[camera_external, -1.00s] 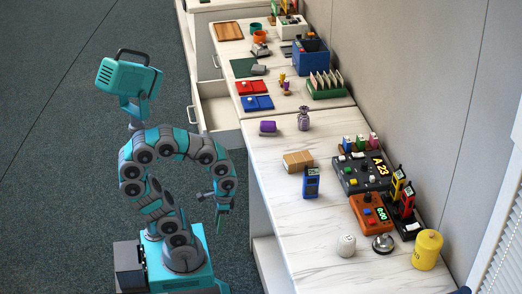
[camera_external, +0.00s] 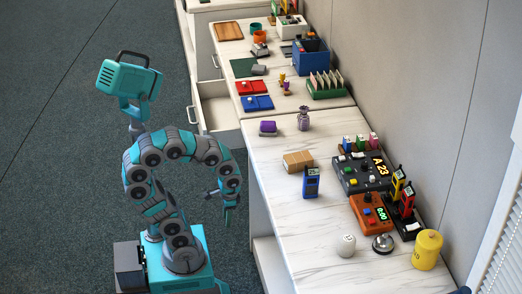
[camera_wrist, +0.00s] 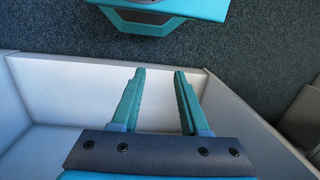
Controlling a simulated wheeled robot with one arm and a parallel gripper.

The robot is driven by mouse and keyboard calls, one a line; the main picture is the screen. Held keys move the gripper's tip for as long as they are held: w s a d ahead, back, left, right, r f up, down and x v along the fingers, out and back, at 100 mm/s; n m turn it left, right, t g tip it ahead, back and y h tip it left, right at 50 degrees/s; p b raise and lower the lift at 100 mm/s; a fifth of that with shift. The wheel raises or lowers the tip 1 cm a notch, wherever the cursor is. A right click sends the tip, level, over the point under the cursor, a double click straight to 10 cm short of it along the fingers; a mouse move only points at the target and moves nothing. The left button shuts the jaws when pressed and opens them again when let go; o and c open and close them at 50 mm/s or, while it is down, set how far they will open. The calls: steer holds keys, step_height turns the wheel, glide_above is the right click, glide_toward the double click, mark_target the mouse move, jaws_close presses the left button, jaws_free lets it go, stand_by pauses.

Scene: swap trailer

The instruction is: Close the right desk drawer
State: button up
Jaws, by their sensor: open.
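In the external view an open, pale drawer (camera_external: 222,112) stands out to the left from the far desk. My gripper (camera_external: 226,208) hangs low at the left side of the near marble-topped desk, apart from that far drawer. In the wrist view my gripper (camera_wrist: 160,75) is open and empty, with a gap between its two teal fingers. Behind the fingers shows the inside of a white drawer-like box (camera_wrist: 65,90), with walls and a pale floor. The fingertips overlap its upper wall; whether they touch it I cannot tell.
Below the near desk's left edge a pale ledge (camera_external: 268,262) sticks out; whether it is a drawer is unclear. Desk tops hold a blue device (camera_external: 311,183), a yellow canister (camera_external: 427,250) and other items. Dark carpet (camera_external: 70,190) is clear at left.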

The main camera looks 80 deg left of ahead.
steer(key=w+a+f+t+y+b, duration=0.1)
steer(key=w+a+f+y+b, duration=0.15)
steer(key=a, duration=0.75)
steer(key=w+a+f+t+y+b, duration=0.15)
steer(key=w+a, duration=0.25)
steer(key=a, duration=0.7)
steer(key=w+a+f+t+y+b, duration=0.1)
steer(key=w+a+f+y, duration=0.15)
steer(key=a, duration=0.75)
steer(key=s+a+f+m+t+y+b, duration=0.1)
steer(key=a+f+m+t+y+b, duration=0.2)
steer(key=a, duration=0.8)
steer(key=m+t+y+b, duration=0.4)
steer(key=m+t, duration=0.1)
steer(key=t, duration=0.3)
glide_toward(189, 114)
steer(key=shift+h, duration=0.25)
steer(key=shift+x, duration=4.9)
steer(key=shift+f, duration=0.15)
steer(key=shift+c, duration=0.3)
